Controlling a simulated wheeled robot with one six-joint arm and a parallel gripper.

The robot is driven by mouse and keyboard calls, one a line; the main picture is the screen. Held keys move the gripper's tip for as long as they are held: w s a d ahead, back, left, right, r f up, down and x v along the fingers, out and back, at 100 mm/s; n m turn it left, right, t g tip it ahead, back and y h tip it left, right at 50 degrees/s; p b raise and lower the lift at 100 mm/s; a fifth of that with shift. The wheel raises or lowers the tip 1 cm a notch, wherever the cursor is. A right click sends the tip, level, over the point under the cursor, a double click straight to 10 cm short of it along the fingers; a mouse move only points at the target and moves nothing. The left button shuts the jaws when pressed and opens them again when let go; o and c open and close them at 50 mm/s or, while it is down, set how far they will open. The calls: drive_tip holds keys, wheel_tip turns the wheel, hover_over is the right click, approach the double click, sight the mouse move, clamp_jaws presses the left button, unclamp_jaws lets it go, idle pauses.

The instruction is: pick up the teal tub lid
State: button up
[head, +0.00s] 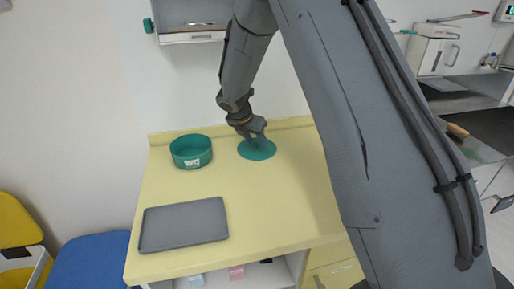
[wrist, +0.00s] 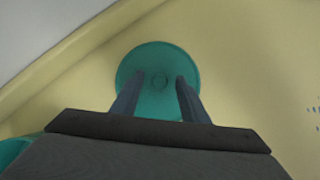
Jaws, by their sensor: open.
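The teal tub lid (head: 262,151) is a flat round disc lying on the yellow counter near its back edge. My gripper (head: 256,138) is over the lid, pointing down. I cannot tell whether the fingertips touch the lid. The round teal tub (head: 191,152) with a white label stands open to the left of the lid; its edge shows at the lower left of the wrist view (wrist: 12,150).
A dark grey tray (head: 184,226) lies at the front left of the counter (head: 280,200). The wall stands close behind the lid, and a cabinet (head: 190,22) hangs above. The counter between lid and tray is clear. A blue seat (head: 88,262) is at the lower left.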

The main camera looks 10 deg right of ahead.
clamp_jaws()
drive_tip(key=shift+r, duration=0.1)
